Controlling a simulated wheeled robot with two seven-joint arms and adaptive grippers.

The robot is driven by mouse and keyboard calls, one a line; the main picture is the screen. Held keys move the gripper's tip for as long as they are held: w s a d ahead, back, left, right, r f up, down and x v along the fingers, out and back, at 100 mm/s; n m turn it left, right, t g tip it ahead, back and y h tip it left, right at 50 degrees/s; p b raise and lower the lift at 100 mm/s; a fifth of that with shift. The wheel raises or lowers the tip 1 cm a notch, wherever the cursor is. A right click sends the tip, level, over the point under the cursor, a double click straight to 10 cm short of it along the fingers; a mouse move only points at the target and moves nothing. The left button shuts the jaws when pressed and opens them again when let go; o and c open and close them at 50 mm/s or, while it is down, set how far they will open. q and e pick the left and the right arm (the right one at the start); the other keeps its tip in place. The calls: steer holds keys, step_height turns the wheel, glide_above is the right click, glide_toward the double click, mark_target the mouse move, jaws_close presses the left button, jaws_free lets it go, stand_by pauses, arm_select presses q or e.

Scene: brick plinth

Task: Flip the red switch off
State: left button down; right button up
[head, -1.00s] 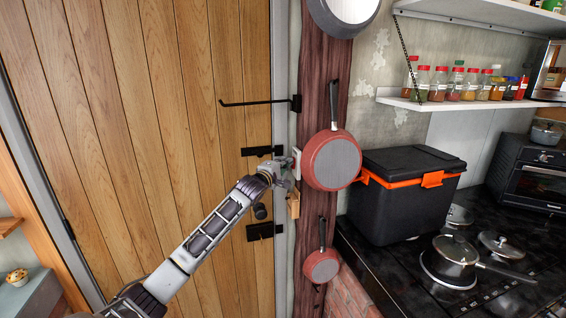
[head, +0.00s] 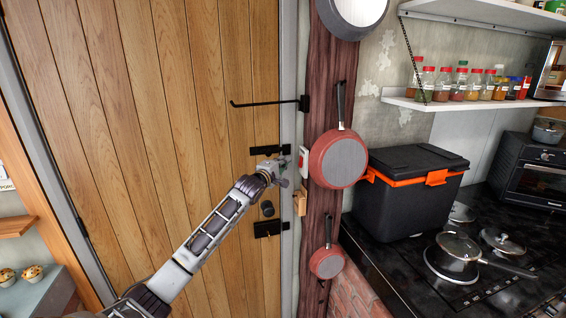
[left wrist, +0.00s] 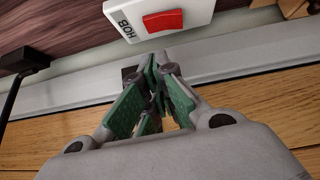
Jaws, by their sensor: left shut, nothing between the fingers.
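The red switch (left wrist: 163,20) is a red rocker on a white plate marked HOB, at the top of the left wrist view. In the head view the red switch (head: 304,157) is small, on the wooden post between the door and the hanging red pan. I cannot tell which way the rocker is tipped. My left gripper (head: 285,163) is just left of the plate, in front of the door's edge, apart from the switch. In the left wrist view its green-padded fingers (left wrist: 155,78) are closed together and empty, below the plate. My right gripper is not in view.
A red pan (head: 338,160) hangs close right of the switch. A black hook bar (head: 265,104) juts out above my gripper. A small wooden block (head: 300,201) is below the switch. A black box (head: 405,205) stands on the counter at right.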

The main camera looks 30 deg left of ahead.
arm_select(q)
steer(key=shift+s, duration=0.25)
steer(key=s+r+b, duration=0.1)
steer(key=s+b, duration=0.1)
steer(key=s, duration=0.7)
steer(key=shift+s+d, duration=0.3)
steer(key=shift+s, duration=0.05)
stand_by(0.7)
